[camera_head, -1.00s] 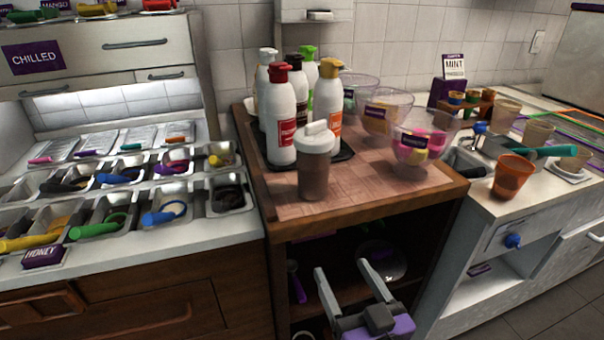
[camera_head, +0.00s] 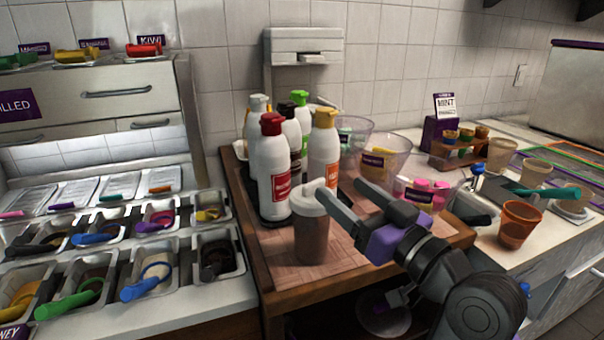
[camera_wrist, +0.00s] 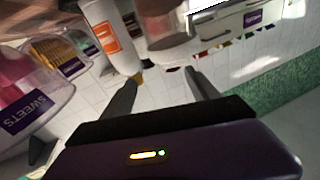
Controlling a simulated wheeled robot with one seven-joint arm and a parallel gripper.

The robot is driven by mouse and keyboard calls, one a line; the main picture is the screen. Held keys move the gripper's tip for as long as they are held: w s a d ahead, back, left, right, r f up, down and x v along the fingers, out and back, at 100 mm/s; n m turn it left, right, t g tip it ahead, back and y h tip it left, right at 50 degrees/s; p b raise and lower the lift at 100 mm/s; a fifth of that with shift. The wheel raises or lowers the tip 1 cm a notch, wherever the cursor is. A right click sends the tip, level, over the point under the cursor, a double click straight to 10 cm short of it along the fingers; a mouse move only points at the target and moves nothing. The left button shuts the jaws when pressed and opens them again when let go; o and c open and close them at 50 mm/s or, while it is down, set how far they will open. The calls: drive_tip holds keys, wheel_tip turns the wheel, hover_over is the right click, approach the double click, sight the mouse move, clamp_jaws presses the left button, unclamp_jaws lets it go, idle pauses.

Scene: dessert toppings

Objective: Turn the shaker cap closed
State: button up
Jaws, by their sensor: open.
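The shaker (camera_head: 311,238) stands upright on the front of the wooden cart's top, with brownish contents showing through its wall. Its white cap (camera_head: 306,203) is on top; how far it is turned cannot be told. My gripper (camera_head: 341,187) is open and empty, just right of the cap at about its height. One finger overlaps the cap's right edge in the head view; I cannot tell whether it touches.
Tall bottles with red (camera_head: 273,165), orange (camera_head: 324,150) and other caps stand close behind the shaker. Clear bowls of sweets (camera_head: 425,190) stand behind my gripper, right of the bottles. Topping pans (camera_head: 217,258) line the left counter. An orange cup (camera_head: 519,222) stands on the right counter.

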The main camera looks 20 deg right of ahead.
sight(314, 186)
drive_tip(key=n, duration=0.1)
drive_tip(key=a+g+y, duration=0.1)
drive_tip(key=a+n+g+y, duration=0.1)
drive_tip(key=shift+w+a+r+n, duration=0.25)
drive_tip(key=shift+w+r+n, duration=0.05)
drive_tip(key=shift+w+r, duration=0.1)
drive_tip(key=shift+p+x, duration=0.3)
drive_tip(key=shift+x, duration=3.5)
drive_tip(key=shift+f, duration=0.15)
drive_tip(key=c, duration=1.3)
drive_tip(key=shift+a+p, duration=0.1)
drive_tip(key=shift+p, duration=0.25)
drive_tip(key=shift+c, duration=0.3)
